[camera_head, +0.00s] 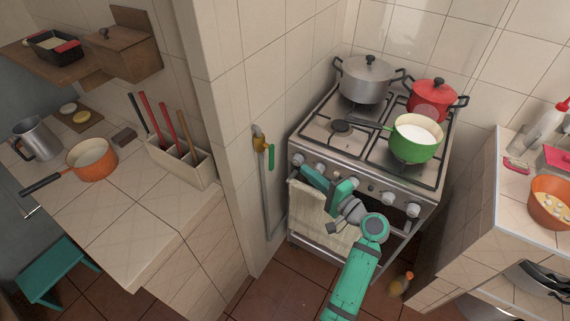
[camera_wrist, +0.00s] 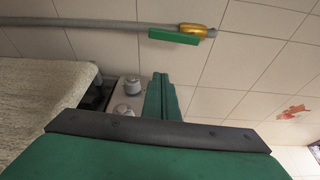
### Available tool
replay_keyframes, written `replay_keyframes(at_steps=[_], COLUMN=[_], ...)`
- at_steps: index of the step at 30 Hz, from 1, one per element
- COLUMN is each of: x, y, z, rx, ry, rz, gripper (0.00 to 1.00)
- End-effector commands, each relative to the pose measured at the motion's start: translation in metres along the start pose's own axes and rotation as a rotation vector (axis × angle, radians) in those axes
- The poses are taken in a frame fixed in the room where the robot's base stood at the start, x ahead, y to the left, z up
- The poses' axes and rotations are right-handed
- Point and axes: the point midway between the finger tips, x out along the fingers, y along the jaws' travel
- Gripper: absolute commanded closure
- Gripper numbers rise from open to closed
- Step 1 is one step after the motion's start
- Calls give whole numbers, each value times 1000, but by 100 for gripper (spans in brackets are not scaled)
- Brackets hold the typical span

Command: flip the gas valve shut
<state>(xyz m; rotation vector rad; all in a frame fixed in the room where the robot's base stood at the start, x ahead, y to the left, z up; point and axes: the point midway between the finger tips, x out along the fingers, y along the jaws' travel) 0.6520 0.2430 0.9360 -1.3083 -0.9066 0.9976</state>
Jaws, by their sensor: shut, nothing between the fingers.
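The gas valve (camera_head: 260,142) is a brass body on the tiled wall left of the stove, at the top of a grey pipe (camera_head: 264,200). Its green lever (camera_head: 271,157) points down, roughly parallel to the pipe. In the wrist view the brass valve (camera_wrist: 198,30) is at the top, with the green lever (camera_wrist: 174,37) lying along the pipe (camera_wrist: 100,23). My gripper (camera_head: 305,170) is in front of the stove's left part, right of the lever and apart from it. Its fingers (camera_wrist: 160,82) are shut and empty in the wrist view.
The stove (camera_head: 318,135) carries a grey pot (camera_head: 364,82), a red pot (camera_head: 431,92) and a green pan (camera_head: 412,150). A towel (camera_head: 318,222) hangs on its front below the knobs (camera_head: 388,198). A tiled counter (camera_head: 130,225) stands left of the wall.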

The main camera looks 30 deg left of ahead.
Motion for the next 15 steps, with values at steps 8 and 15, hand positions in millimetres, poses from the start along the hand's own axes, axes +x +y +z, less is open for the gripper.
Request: replay_keyframes(at_steps=[8, 15], x=[29, 71], y=[0, 0], z=[1, 1], rx=[-2, -1], ry=[-2, -3], rz=[1, 1], gripper=[100, 100])
